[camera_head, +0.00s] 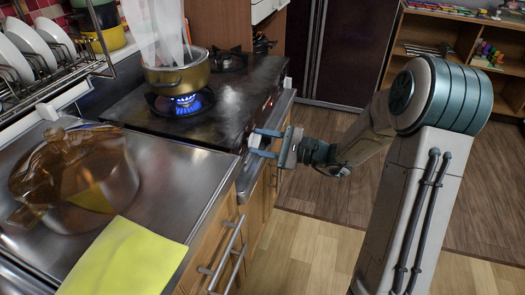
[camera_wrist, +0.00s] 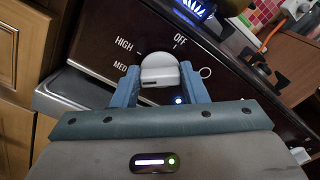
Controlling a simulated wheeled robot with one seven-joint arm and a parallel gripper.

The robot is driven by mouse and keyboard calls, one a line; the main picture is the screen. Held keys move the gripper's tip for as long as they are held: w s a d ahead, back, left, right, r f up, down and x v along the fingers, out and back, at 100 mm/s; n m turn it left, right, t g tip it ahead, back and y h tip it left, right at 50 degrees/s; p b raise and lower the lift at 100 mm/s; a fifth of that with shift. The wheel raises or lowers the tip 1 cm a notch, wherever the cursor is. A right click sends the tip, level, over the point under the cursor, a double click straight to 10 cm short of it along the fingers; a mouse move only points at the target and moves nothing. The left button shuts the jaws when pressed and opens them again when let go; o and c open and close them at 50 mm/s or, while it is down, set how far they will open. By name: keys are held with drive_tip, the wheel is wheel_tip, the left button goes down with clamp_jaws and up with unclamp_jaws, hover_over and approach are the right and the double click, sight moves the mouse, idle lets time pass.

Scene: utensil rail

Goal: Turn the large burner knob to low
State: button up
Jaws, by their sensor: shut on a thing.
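The large burner knob (camera_wrist: 158,70) is a white round dial on the dark stove front, in the middle of the wrist view. My gripper (camera_wrist: 160,82) has one blue finger on each side of the knob and is shut on it. HIGH is printed to the knob's upper left, MED at its left and OFF above it to the right. I see no LOW label, and I cannot tell which mark the knob points to. In the head view my gripper (camera_head: 260,143) is at the stove's front edge, and the knob is hard to make out there.
A yellow pot (camera_head: 178,76) stands over a lit blue flame (camera_head: 182,104) on the stove top (camera_head: 215,120). A copper-coloured pot (camera_head: 75,180) and a yellow cloth (camera_head: 125,260) lie on the left counter. Cupboard handles (camera_head: 222,262) stick out below. The wooden floor in front is clear.

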drive_tip(key=n+b, duration=0.1)
drive_tip(key=b, duration=0.1)
drive_tip(key=n+b, duration=0.2)
drive_tip(key=shift+f, duration=0.35)
drive_tip(key=n+b, duration=0.2)
drive_tip(key=shift+r+n+b, duration=0.15)
drive_tip(key=shift+n+b, duration=0.25)
drive_tip(key=shift+r, duration=0.1)
drive_tip(key=o, duration=0.9)
drive_tip(key=shift+o, duration=0.2)
drive_tip(key=shift+d, duration=0.1)
drive_tip(key=p+v, duration=0.2)
drive_tip(key=v, duration=1.1)
drive_tip(key=shift+s+d, duration=0.2)
drive_tip(key=shift+d, duration=0.15)
drive_tip(key=shift+a, duration=0.1)
